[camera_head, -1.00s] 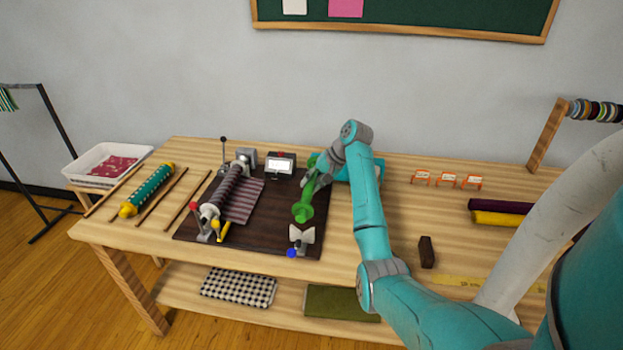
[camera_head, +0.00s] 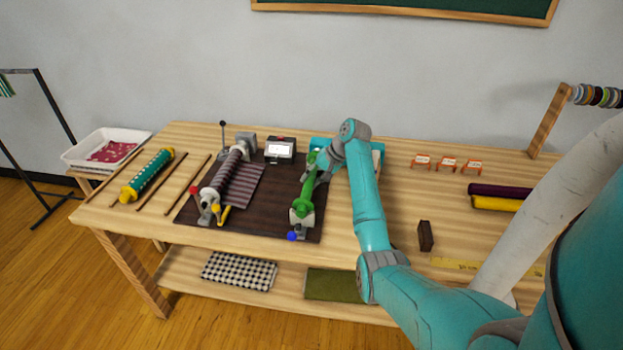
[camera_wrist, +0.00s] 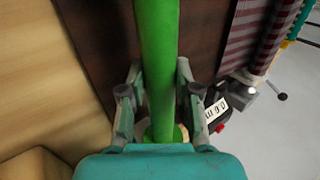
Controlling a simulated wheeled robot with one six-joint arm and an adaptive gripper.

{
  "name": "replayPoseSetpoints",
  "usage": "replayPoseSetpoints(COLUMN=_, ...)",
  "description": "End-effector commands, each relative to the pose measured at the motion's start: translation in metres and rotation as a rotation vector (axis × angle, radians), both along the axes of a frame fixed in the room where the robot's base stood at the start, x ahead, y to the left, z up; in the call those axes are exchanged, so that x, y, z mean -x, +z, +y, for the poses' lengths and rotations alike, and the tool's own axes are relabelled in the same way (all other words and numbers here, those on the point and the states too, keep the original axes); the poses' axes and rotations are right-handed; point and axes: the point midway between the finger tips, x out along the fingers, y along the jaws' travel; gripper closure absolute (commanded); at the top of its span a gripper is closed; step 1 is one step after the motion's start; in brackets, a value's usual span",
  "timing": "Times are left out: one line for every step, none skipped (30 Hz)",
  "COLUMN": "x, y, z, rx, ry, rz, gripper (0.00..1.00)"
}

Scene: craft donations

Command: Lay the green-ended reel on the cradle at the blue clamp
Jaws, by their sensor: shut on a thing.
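The green-ended reel (camera_head: 304,192) is held lengthwise over the dark mat (camera_head: 266,212), and its near green end is over the white cradle (camera_head: 306,221) by the blue clamp knob (camera_head: 292,236). I cannot tell whether the reel touches the cradle. My gripper (camera_head: 317,172) is shut around the reel toward its far part. In the wrist view the reel's green shaft (camera_wrist: 158,70) runs between the two fingers of my gripper (camera_wrist: 160,100). The cradle is partly hidden by the reel's end, and the far end is partly hidden by my gripper.
A roller with striped cloth (camera_head: 240,186) and a small display box (camera_head: 281,150) stand on the mat left of the reel. A teal-and-yellow reel (camera_head: 148,178) lies between sticks at the left. A dark block (camera_head: 425,236) stands right of my arm.

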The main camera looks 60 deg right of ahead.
Motion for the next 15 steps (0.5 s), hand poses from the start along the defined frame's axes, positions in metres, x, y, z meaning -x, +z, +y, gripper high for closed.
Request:
replayPoseSetpoints(x=-0.0001, y=0.0002, z=0.0000, rx=0.000, ry=0.000, rz=0.000, gripper=1.00)
replayPoseSetpoints(x=-0.0001, y=0.0002, z=0.0000, rx=0.000, ry=0.000, rz=0.000, gripper=1.00)
replayPoseSetpoints(x=-0.0001, y=0.0002, z=0.0000, rx=0.000, ry=0.000, rz=0.000, gripper=1.00)
replayPoseSetpoints(x=0.0000, y=0.0001, z=0.0000, rx=0.000, ry=0.000, rz=0.000, gripper=1.00)
replayPoseSetpoints(x=-0.0001, y=0.0003, z=-0.0001, rx=0.000, ry=0.000, rz=0.000, gripper=1.00)
replayPoseSetpoints(x=-0.0001, y=0.0003, z=-0.0001, rx=0.000, ry=0.000, rz=0.000, gripper=1.00)
replayPoseSetpoints(x=-0.0001, y=0.0003, z=-0.0001, rx=0.000, ry=0.000, rz=0.000, gripper=1.00)
replayPoseSetpoints(x=-0.0001, y=0.0003, z=-0.0001, rx=0.000, ry=0.000, rz=0.000, gripper=1.00)
replayPoseSetpoints(x=-0.0001, y=0.0003, z=-0.0001, rx=0.000, ry=0.000, rz=0.000, gripper=0.58)
replayPoseSetpoints(x=-0.0001, y=0.0003, z=-0.0001, rx=0.000, ry=0.000, rz=0.000, gripper=0.51)
replayPoseSetpoints(x=0.0000, y=0.0003, z=0.0000, rx=0.000, ry=0.000, rz=0.000, gripper=0.43)
replayPoseSetpoints(x=0.0000, y=0.0003, z=0.0000, rx=0.000, ry=0.000, rz=0.000, gripper=0.39)
replayPoseSetpoints(x=0.0000, y=0.0003, z=0.0000, rx=0.000, ry=0.000, rz=0.000, gripper=0.39)
replayPoseSetpoints(x=-0.0001, y=0.0002, z=0.0000, rx=0.000, ry=0.000, rz=0.000, gripper=0.39)
replayPoseSetpoints(x=-0.0001, y=0.0002, z=0.0000, rx=0.000, ry=0.000, rz=0.000, gripper=0.39)
